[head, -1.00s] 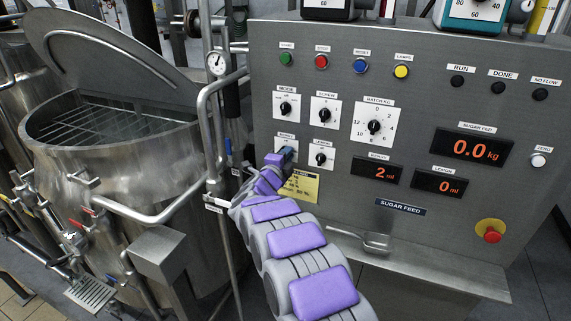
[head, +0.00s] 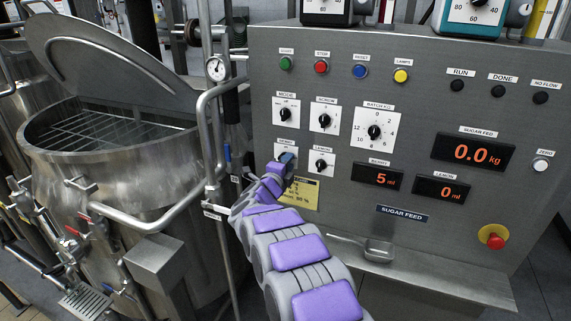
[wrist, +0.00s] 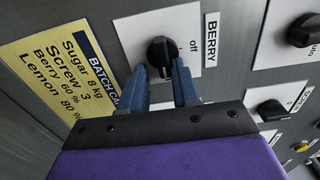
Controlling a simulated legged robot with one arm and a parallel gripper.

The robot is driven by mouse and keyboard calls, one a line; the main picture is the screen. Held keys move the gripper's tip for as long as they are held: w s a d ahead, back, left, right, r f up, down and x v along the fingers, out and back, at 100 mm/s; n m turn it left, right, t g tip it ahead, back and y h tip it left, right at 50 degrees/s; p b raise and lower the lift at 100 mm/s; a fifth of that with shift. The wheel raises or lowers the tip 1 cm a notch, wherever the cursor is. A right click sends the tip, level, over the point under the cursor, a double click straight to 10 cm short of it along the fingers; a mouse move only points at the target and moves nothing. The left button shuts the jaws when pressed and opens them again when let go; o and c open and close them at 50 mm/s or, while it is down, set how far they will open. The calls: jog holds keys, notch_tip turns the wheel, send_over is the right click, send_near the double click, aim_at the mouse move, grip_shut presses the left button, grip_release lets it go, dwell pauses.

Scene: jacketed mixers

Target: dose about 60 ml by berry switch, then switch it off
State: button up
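The berry switch is a black knob on a white plate. In the wrist view its knob (wrist: 161,50) sits between the two blue fingertips of my gripper (wrist: 166,74), which meet its sides. An "off" mark shows on the plate beside it; the knob's exact pointing is hard to read. In the head view my gripper (head: 284,160) reaches the berry switch plate (head: 287,143) and hides most of the knob. The berry readout (head: 381,177) shows 5 ml in orange digits.
The lemon knob (head: 321,165) is just right of my gripper, with mode and screw knobs above. A yellow batch card (head: 303,195) is below. The lemon readout (head: 440,190) shows 0 ml. A steel mixer (head: 110,170) with pipes stands left; a red emergency button (head: 494,241) is lower right.

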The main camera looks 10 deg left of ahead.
jog(key=shift+o, duration=0.5)
jog(key=shift+r, duration=0.15)
jog(key=s+a+p, duration=0.2)
jog(key=s, duration=1.5)
jog(key=shift+a, duration=0.2)
